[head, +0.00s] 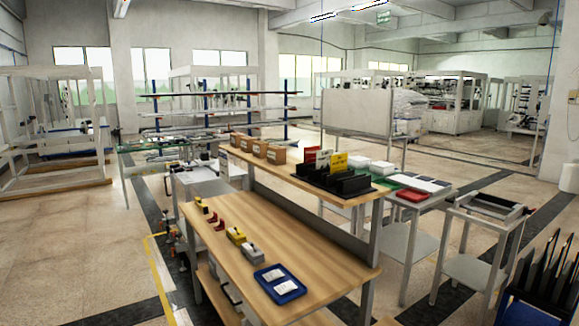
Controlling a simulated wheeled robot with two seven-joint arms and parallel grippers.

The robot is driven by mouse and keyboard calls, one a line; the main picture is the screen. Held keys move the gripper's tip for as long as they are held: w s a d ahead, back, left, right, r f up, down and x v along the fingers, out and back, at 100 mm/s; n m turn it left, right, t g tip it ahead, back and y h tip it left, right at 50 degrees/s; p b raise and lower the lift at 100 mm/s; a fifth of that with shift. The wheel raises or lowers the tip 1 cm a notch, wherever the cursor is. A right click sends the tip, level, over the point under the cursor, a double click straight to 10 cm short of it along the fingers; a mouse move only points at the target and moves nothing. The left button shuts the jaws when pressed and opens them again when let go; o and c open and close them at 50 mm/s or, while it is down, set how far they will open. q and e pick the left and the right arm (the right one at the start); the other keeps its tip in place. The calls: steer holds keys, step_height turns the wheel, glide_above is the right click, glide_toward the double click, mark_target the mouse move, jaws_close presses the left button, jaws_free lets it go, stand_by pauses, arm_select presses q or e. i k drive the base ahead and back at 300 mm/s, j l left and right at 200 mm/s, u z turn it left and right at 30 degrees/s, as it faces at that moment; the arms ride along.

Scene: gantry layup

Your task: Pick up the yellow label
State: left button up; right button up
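A yellow card (339,162), which looks like the yellow label, stands upright in a black slotted rack (348,187). The rack sits on the raised wooden shelf at the back of the workbench. A white card (323,159) and a red card (310,156) stand just left of the yellow one. The lower part of the yellow card is hidden by the rack. Neither of my grippers is in view.
The wooden bench top (225,262) holds a blue tray (279,283) with white packets, a yellow-and-grey item (237,235) and small red pieces (218,223). Cardboard boxes (262,149) line the shelf's left part. A side table with a red tray (412,195) stands right.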

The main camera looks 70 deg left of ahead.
mark_target(338, 162)
steer(key=u, duration=0.45)
steer(key=k+u, duration=0.1)
steer(key=u, duration=0.35)
steer(key=j+u, duration=0.1)
steer(key=u, duration=0.4)
steer(key=j+u, duration=0.1)
steer(key=u, duration=0.35)
steer(key=k, duration=0.05)
